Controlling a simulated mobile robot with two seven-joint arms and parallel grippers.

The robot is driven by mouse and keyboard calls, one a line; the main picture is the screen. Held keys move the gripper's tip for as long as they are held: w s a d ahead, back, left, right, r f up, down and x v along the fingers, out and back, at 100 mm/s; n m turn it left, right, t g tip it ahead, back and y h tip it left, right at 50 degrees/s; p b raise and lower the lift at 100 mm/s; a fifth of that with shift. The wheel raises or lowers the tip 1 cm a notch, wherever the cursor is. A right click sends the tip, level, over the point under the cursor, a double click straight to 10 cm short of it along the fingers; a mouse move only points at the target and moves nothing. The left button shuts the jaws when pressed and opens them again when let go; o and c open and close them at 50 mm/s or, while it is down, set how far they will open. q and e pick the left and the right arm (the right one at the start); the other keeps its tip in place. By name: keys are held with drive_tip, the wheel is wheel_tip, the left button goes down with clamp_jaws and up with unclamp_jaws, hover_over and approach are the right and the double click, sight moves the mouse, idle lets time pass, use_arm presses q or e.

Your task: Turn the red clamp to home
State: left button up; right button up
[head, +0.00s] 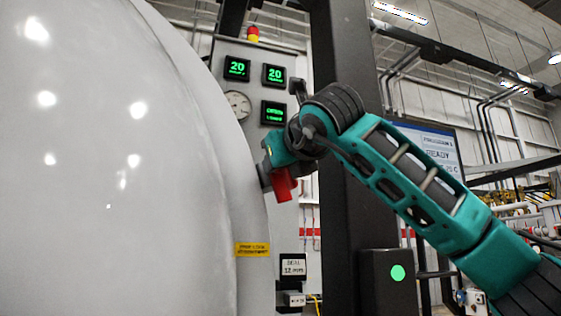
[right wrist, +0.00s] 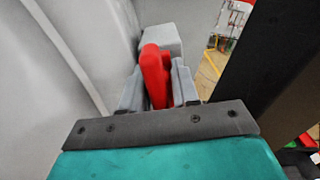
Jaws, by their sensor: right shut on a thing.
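The red clamp (head: 282,185) sits at the rim of the large white furnace door (head: 110,150), low and to the right of its middle edge. My right gripper (head: 268,165) reaches it from the right, and its jaws are mostly hidden by the wrist in the head view. In the right wrist view the red clamp (right wrist: 155,75) stands between the two grey fingers (right wrist: 158,88), which are shut on it. A grey block (right wrist: 162,38) lies just beyond the clamp. My left gripper is not in view.
A control panel (head: 228,50) with green displays and a gauge (head: 238,104) stands behind my right arm. A dark column (head: 345,215) rises right of the clamp. A dark box with a green light (head: 397,272) stands below my forearm. A yellow label (head: 252,249) is on the door rim.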

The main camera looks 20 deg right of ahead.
clamp_jaws()
drive_tip(key=m+b, duration=0.2)
drive_tip(key=m, duration=0.4)
drive_tip(key=m+b, duration=0.2)
drive_tip(key=m, duration=0.4)
drive_tip(key=m+b, duration=0.3)
drive_tip(key=m, duration=0.2)
drive_tip(key=shift+d+f+m, duration=0.2)
drive_tip(key=shift+d+m, duration=0.15)
drive_tip(key=shift+m, duration=0.05)
idle(0.4)
drive_tip(key=o, duration=0.6)
unclamp_jaws()
